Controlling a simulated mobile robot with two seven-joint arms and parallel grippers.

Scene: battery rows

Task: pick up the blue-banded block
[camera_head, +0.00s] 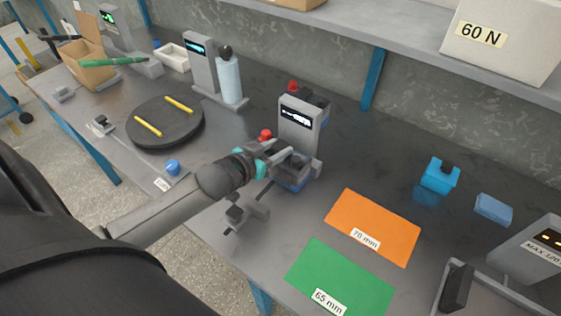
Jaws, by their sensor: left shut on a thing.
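The blue-banded block (293,184) is dark with blue along its lower part. It is in the middle of the view, close in front of a grey upright device with a lit display (299,125). My left gripper (288,161) reaches in from the left and is shut on the block. The fingers cover part of it. I cannot tell whether the block touches the device or its base. My right gripper is not in view.
An orange mat labelled 70 mm (373,228) and a green mat labelled 65 mm (340,279) lie bare in front. A grey clamp-like fixture (244,211) stands near the table edge. A bright blue block (440,174) is at right. A dark turntable (166,121) is at left.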

